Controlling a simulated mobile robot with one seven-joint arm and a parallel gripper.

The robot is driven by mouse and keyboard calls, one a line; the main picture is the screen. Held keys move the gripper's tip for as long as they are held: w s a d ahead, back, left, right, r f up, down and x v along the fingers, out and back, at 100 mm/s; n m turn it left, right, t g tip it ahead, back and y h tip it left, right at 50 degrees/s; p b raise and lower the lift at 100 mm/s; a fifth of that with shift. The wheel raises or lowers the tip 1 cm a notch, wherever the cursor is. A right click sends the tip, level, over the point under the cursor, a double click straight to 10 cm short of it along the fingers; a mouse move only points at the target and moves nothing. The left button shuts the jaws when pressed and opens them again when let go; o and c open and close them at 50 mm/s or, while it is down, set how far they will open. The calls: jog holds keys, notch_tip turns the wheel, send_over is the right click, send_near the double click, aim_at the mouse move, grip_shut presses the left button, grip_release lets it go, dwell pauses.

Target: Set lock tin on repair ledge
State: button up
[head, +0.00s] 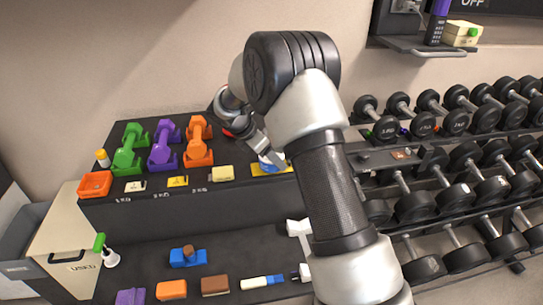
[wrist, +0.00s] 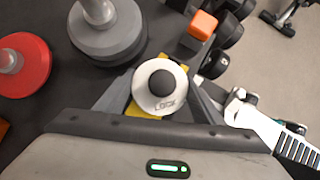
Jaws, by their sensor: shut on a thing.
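The lock tin (wrist: 170,104) is a round white tin with a black knob and the word LOCK on its top. It sits between the two fingers of my gripper (wrist: 160,92), which is shut on it. A yellow patch (wrist: 134,109) shows beneath the tin; I cannot tell whether they touch. In the head view my gripper (head: 268,150) is at the right end of the black upper step (head: 240,195), over a yellow mat (head: 285,171). No label names the repair ledge; a grey wall shelf (head: 415,50) is at the upper right.
Green, purple and orange dumbbells (head: 198,140) stand on the step's left. The dumbbell rack (head: 450,150) fills the right. Grey weight plates (wrist: 107,30) and a red one (wrist: 25,65) stand close to the tin. Blocks lie on the lower step.

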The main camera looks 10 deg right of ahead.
jog(key=shift+f, duration=0.45)
jog(key=o, duration=1.2)
jog(key=p+v, duration=0.2)
jog(key=v, duration=1.5)
jog(key=shift+a+r, duration=0.2)
